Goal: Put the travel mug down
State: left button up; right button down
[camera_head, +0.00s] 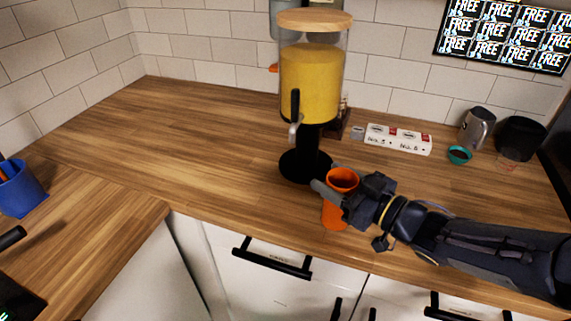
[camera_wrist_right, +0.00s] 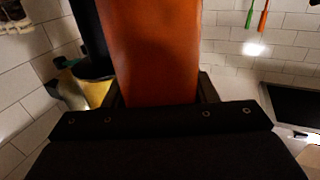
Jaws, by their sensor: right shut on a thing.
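The orange travel mug (camera_head: 335,215) is upright at the front edge of the wooden counter, just right of the drink dispenser's black base. My right gripper (camera_head: 335,192) reaches in from the right and is shut around the mug's side. In the right wrist view the mug (camera_wrist_right: 150,50) fills the middle between the fingers. Whether the mug's bottom touches the counter is hard to tell. My left gripper does not show.
The drink dispenser (camera_head: 310,85) with yellow liquid stands right behind the mug. A white box (camera_head: 398,139), a teal cup (camera_head: 459,155) and a metal pitcher (camera_head: 477,128) are at the back right. A blue container (camera_head: 20,190) stands at the left. The counter (camera_head: 190,135) left of the dispenser is clear.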

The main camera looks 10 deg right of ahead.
jog(key=f+x, duration=0.1)
jog(key=x, duration=1.1)
jog(key=shift+w+a+f, duration=0.2)
jog(key=shift+w, duration=0.15)
jog(key=shift+f+b, duration=0.2)
jog(key=shift+b, duration=0.1)
jog(key=c, duration=0.6)
grip_release()
